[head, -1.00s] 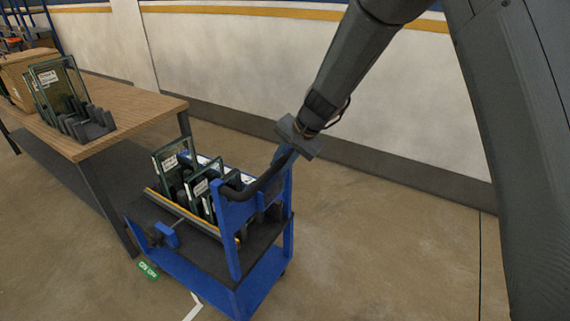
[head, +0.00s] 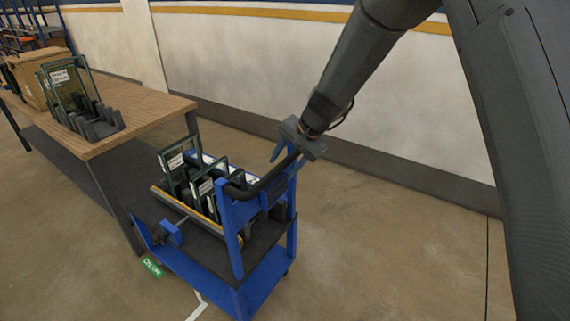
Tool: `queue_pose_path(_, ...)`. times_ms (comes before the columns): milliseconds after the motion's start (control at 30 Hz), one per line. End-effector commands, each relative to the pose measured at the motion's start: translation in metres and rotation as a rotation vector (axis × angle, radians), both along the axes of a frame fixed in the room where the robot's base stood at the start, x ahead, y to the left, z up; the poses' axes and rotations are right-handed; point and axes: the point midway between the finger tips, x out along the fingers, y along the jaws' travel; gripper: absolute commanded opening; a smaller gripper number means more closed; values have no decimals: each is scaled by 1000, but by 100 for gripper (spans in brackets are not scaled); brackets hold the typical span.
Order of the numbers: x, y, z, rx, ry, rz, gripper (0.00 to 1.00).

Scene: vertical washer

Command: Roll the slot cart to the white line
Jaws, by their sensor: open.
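The slot cart (head: 235,262) is a blue two-shelf cart with a dark upper deck, standing beside the wooden table. Several framed glass panes (head: 178,168) stand upright in its slots. Its black handle bar (head: 262,185) is at the near right end. A white line (head: 197,306) shows on the floor at the bottom, partly hidden by the cart.
The wooden table (head: 150,110) at the left holds a dark slotted rack (head: 98,124) with glass panes and a cardboard box (head: 30,75). A green floor label (head: 152,267) lies near the cart. A wall runs behind; the floor at right is clear.

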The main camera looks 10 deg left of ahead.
Motion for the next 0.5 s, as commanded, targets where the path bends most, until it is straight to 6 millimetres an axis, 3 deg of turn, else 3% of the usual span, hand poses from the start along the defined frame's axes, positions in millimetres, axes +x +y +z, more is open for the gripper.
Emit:
queue_pose_path(167, 0, -2, 5, 1, -1, 0, 47)
queue_pose_path(500, -6, -16, 32, 1, -1, -1, 47)
